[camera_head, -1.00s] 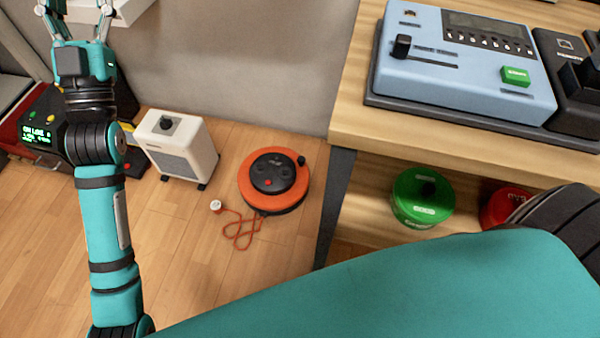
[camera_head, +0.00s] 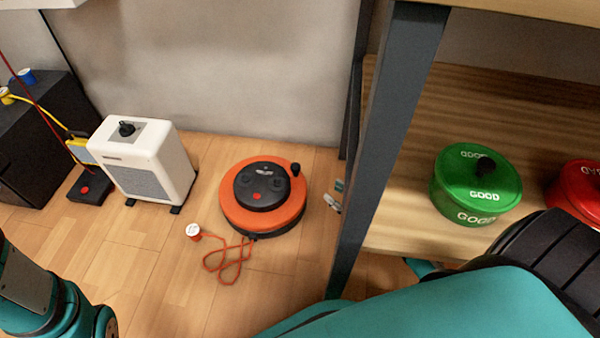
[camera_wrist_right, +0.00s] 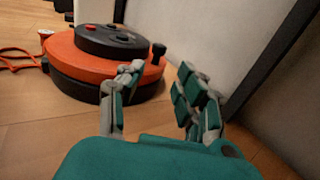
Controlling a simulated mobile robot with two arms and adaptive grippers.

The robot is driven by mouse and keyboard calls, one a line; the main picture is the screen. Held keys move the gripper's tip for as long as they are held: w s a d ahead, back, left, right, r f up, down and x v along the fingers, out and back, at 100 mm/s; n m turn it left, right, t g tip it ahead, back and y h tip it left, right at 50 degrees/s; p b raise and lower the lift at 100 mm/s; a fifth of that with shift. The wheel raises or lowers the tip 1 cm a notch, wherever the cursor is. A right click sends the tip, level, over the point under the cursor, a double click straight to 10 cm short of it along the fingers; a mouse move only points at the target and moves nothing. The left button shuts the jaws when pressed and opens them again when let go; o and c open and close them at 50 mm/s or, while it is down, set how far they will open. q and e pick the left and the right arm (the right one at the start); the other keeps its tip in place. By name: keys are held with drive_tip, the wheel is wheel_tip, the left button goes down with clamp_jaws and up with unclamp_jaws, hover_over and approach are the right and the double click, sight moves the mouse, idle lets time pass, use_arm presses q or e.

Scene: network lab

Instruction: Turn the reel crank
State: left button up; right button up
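The orange cable reel (camera_head: 232,212) with a black hub (camera_head: 262,184) lies flat on the wooden floor. Its crank knob (camera_head: 295,168) stands upright at the rim on the right. In the right wrist view the reel (camera_wrist_right: 80,68) is just ahead and left, with the knob (camera_wrist_right: 158,50) beyond the fingertips. My right gripper (camera_wrist_right: 160,80) is open and empty, low over the floor, apart from the knob. In the head view only the fingertips of my right gripper (camera_head: 336,196) show, right of the reel, partly hidden by the table leg. My left gripper is out of view.
A dark table leg (camera_head: 385,130) stands right of the reel. A shelf (camera_head: 400,225) holds a green tin (camera_head: 475,185) and a red tin (camera_head: 578,188). A white heater (camera_head: 150,165) stands left. An orange cord with a white plug (camera_head: 193,231) lies in front.

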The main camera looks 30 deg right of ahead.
sight(299, 169)
drive_tip(key=b+x, duration=0.4)
drive_tip(key=x, duration=0.8)
drive_tip(key=shift+f+b, duration=0.1)
drive_tip(key=shift+b, duration=0.2)
drive_tip(key=shift+w+a, duration=0.2)
drive_tip(key=shift+w, duration=0.45)
drive_tip(key=shift+c, duration=0.4)
clamp_jaws()
